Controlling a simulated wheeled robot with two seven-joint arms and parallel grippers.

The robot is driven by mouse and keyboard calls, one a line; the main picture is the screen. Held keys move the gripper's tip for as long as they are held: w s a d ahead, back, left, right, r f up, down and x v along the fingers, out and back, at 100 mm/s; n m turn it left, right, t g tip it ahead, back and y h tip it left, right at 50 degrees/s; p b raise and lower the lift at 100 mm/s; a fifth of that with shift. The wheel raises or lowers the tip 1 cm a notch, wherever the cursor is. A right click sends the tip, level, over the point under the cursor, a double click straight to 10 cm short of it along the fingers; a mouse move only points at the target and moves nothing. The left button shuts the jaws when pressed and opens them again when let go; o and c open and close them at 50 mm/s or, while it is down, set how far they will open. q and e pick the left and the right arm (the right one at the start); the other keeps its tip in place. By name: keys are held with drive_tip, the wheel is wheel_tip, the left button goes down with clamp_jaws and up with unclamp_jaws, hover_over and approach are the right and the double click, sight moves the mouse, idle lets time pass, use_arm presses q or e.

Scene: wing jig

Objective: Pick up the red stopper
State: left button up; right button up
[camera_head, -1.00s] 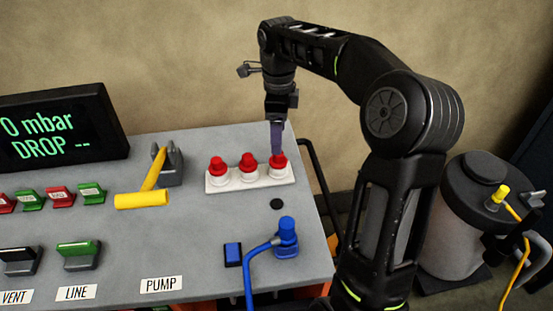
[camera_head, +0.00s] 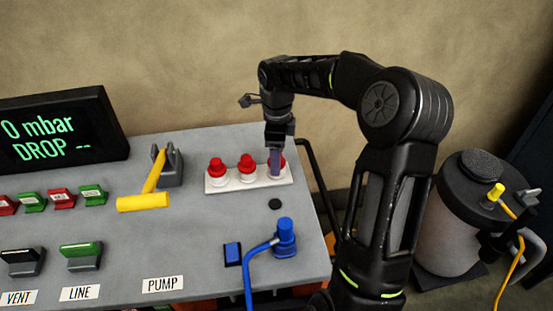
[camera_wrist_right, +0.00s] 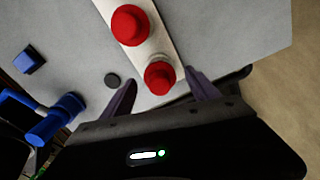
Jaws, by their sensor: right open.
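Three red stoppers stand in a row on a white holder (camera_head: 222,185) on the grey bench; the left one (camera_head: 217,167) and the middle one (camera_head: 247,164) are clear of the gripper. My right gripper (camera_head: 275,168) reaches down at the right-hand stopper (camera_head: 284,162) and partly covers it in the head view. In the right wrist view the gripper (camera_wrist_right: 163,88) is open, and the end stopper (camera_wrist_right: 159,76) sits between or just ahead of its two fingertips. A second stopper (camera_wrist_right: 130,25) shows farther along the holder. My left gripper is not in view.
A blue plug (camera_head: 285,238) with a cable and a blue block (camera_head: 233,254) lie nearer the front. A yellow T-handled tool (camera_head: 143,202) rests by a grey bracket (camera_head: 170,168). A display (camera_head: 62,130) stands at the back left. A grey canister (camera_head: 455,225) stands off the bench's right side.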

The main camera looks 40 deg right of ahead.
idle(0.6)
drive_tip(key=c, duration=1.4)
drive_tip(key=shift+r, duration=0.1)
drive_tip(key=shift+c, duration=0.2)
drive_tip(key=shift+r, duration=0.3)
wheel_tip(320, 180, up, 9)
drive_tip(key=shift+r+b, duration=0.1)
drive_tip(key=shift+b, duration=0.35)
drive_tip(key=shift+r+p, duration=1.5)
